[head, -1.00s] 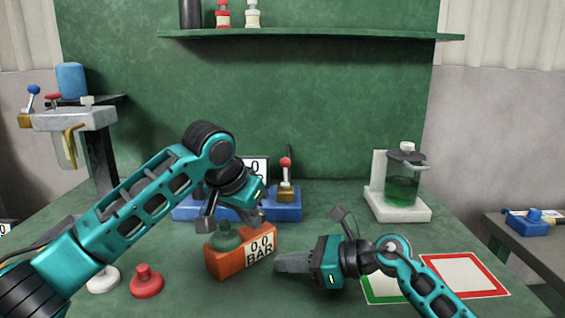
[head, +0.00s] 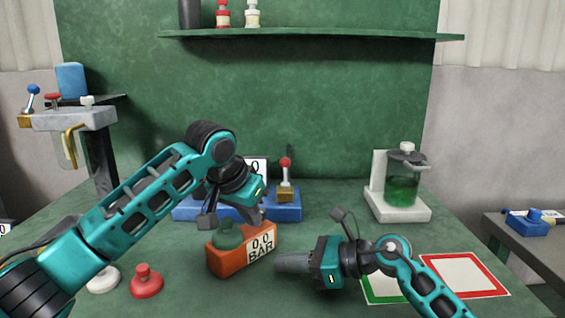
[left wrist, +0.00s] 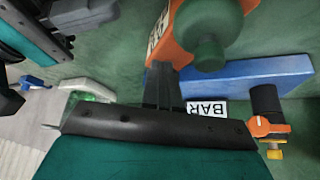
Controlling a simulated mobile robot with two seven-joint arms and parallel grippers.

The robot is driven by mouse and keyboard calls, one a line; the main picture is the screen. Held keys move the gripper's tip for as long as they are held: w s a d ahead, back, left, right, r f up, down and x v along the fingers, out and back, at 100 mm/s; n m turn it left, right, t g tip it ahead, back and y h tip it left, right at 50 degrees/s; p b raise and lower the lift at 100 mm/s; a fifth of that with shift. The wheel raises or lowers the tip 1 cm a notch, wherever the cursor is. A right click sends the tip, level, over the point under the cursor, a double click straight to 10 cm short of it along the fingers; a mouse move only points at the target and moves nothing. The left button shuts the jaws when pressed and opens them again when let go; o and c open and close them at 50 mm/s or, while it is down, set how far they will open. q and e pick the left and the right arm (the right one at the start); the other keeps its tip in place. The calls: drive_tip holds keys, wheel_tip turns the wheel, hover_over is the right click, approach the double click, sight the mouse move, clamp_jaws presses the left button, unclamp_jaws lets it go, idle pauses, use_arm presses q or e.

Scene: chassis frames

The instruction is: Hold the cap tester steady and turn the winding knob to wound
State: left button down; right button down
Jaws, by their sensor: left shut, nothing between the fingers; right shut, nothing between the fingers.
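The orange tester (head: 228,262), with a white "0.0 BAR" display, sits on the green bench. A green domed knob (head: 229,236) is on its top; both also show in the left wrist view, the tester (left wrist: 165,48) and the knob (left wrist: 208,38). My left gripper (head: 260,216) is shut and empty, just behind the tester's top edge. In the left wrist view its fingertips (left wrist: 163,72) overlap the tester's edge; I cannot tell whether they touch. My right gripper (head: 280,262) is shut and empty, low beside the tester's right end, apparently just clear of it.
A blue base (head: 288,212) with a red-knobbed lever stands behind the tester. A red knob piece (head: 146,283) and a white one (head: 104,280) lie at front left. A white stand with a green jar (head: 403,190) is at back right. Green- and red-framed mats (head: 464,275) lie right.

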use_arm(q)
drive_tip(key=shift+w+a, duration=0.4)
drive_tip(key=shift+a, duration=0.3)
idle(0.5)
drive_tip(key=shift+s+a, duration=0.1)
drive_tip(key=shift+s+a, duration=0.15)
drive_tip(key=shift+a, duration=0.05)
drive_tip(key=shift+r, duration=3)
drive_tip(key=shift+s+d+f, duration=0.1)
drive_tip(key=shift+d+f, duration=0.25)
drive_tip(key=shift+f, duration=0.65)
drive_tip(key=shift+w+d+f, duration=0.1)
drive_tip(key=shift+d+f, duration=0.2)
drive_tip(key=shift+f, duration=0.7)
drive_tip(key=shift+s+d+f, duration=0.1)
drive_tip(key=shift+d+f, duration=0.25)
drive_tip(key=shift+f, duration=0.65)
drive_tip(key=shift+w, duration=0.6)
